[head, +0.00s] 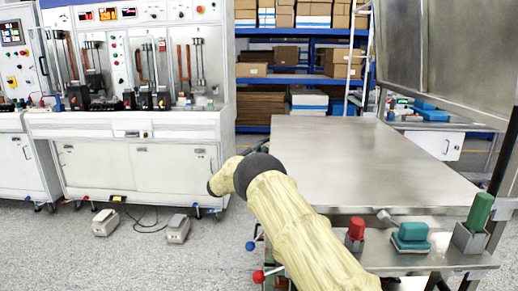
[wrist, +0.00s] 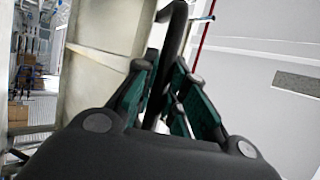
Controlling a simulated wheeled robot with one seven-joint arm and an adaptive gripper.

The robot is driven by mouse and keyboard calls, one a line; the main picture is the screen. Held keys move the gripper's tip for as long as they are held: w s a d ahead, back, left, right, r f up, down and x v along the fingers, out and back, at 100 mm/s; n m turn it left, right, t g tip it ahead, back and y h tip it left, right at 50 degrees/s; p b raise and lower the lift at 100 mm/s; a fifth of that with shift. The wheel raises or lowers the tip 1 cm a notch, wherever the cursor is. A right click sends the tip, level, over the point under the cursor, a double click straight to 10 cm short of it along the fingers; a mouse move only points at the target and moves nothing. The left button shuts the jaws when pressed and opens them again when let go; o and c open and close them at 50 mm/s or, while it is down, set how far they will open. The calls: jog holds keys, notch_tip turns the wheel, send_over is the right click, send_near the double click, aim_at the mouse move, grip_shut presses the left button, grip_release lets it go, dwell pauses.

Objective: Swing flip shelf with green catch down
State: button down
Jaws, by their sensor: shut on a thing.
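In the head view a broad steel leaf (head: 370,150) lies level, and a second steel panel (head: 445,50) stands tilted up at the upper right. I cannot tell for certain which is the flip shelf. A green cylindrical knob (head: 481,210) on a grey block stands at the front right corner and may be the green catch. My arm reaches to the left edge of the level leaf and hides my gripper there. In the wrist view my gripper (wrist: 160,100) is shut on a dark curved bar (wrist: 172,40), held between teal finger pads. What the bar joins is hidden.
A red knob (head: 355,230) and a teal block (head: 410,235) sit along the front ledge. Blue-ball (head: 250,246) and red-ball (head: 258,276) levers stick out beside my arm. A white test bench (head: 135,130) stands at left. Floor between is mostly clear, with two small pedals.

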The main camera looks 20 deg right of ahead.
jog(key=shift+s+a+f, duration=0.1)
jog(key=shift+f, duration=0.65)
jog(key=c, duration=1.6)
grip_release()
jog(key=shift+o, duration=0.7)
jog(key=shift+f, duration=0.1)
jog(key=shift+r, duration=0.3)
jog(key=shift+r, duration=0.1)
notch_tip(320, 180, up, 10)
jog(key=shift+f, duration=0.1)
